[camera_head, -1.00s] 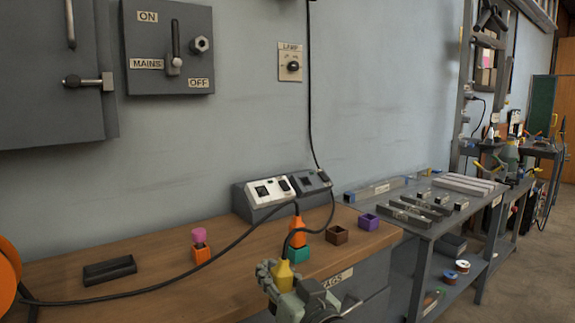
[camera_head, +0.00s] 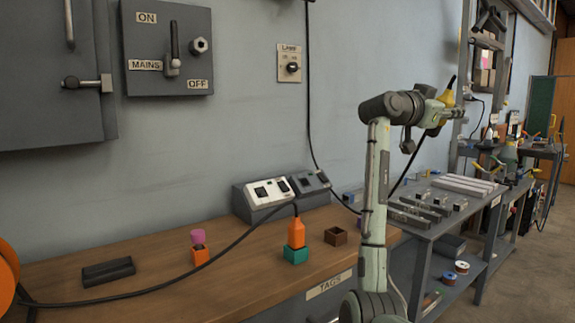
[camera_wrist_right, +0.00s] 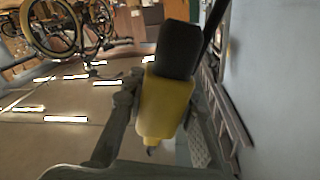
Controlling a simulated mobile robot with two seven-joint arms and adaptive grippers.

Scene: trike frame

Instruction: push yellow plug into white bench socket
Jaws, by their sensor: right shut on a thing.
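My right gripper (camera_head: 442,109) is raised high at the right of the head view, in front of the wall. It is shut on the yellow plug (camera_head: 436,119), seen partly behind the fingers. In the right wrist view the yellow plug (camera_wrist_right: 163,108) fills the middle, tilted, with its black cable end (camera_wrist_right: 180,50) up and a small tip below. The white bench socket (camera_head: 268,191) is the light panel on the sloped grey box at the back of the wooden bench. The plug is well apart from it, above and to its right. My left gripper is out of view.
A dark panel (camera_head: 308,182) adjoins the white socket. An orange plug (camera_head: 296,233) stands in a teal block (camera_head: 296,256), its black cable crossing the bench. A brown block (camera_head: 336,236) and an orange block (camera_head: 200,256) with a pink piece (camera_head: 198,236) stand nearby.

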